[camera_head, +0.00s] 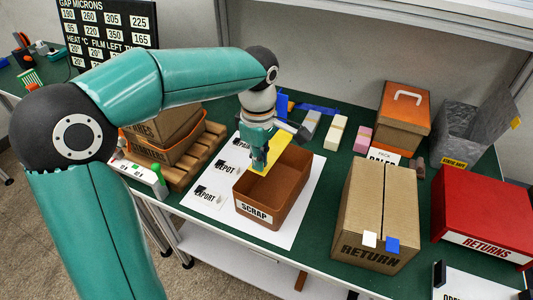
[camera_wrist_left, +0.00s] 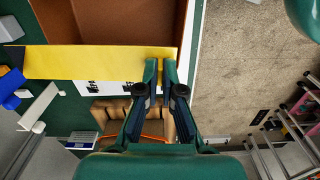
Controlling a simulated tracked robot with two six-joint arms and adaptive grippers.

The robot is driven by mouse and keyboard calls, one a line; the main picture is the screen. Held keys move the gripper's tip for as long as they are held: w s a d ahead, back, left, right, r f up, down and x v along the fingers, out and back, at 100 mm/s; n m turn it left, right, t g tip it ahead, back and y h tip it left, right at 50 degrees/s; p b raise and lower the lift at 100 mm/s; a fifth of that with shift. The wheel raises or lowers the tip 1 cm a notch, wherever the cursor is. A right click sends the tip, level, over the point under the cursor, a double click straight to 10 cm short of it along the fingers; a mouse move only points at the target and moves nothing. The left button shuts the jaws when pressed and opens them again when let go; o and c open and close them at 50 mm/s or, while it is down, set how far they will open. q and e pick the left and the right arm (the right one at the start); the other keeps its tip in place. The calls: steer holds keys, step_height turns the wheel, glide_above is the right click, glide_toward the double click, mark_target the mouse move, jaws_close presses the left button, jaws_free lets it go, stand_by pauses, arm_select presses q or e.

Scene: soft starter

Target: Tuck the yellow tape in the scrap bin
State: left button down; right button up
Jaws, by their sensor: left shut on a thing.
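The yellow tape (camera_head: 271,152) is a flat yellow strip held above the scrap bin. It also shows in the left wrist view (camera_wrist_left: 90,63), stretching left from the fingertips across the bin's edge. The scrap bin (camera_head: 268,217) is an open brown box labelled SCRAP, standing on a white sheet. Its inside shows in the left wrist view (camera_wrist_left: 105,20), partly covered by the tape. My left gripper (camera_head: 259,162) is shut on one end of the tape, over the bin's left part. It also shows in the left wrist view (camera_wrist_left: 160,72). My right gripper is in neither view.
A cardboard RETURN box (camera_head: 372,215) stands right of the bin, with a red RETURNS box (camera_head: 488,205) beyond it. An orange case (camera_head: 403,108) and a grey box (camera_head: 462,133) stand behind. Brown crates (camera_head: 185,150) stand to the left. The white sheet (camera_head: 300,215) has clear room around the bin.

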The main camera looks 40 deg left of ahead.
arm_select(q)
steer(key=b, duration=1.3)
glide_above(262, 201)
steer(key=s+d, duration=0.2)
steer(key=s, duration=0.1)
step_height(262, 201, down, 16)
steer(key=shift+d+f, duration=0.15)
steer(key=shift+f, duration=0.1)
steer(key=c, duration=1.2)
jaws_free()
steer(key=shift+c, duration=0.2)
steer(key=shift+r, duration=0.1)
step_height(262, 201, up, 12)
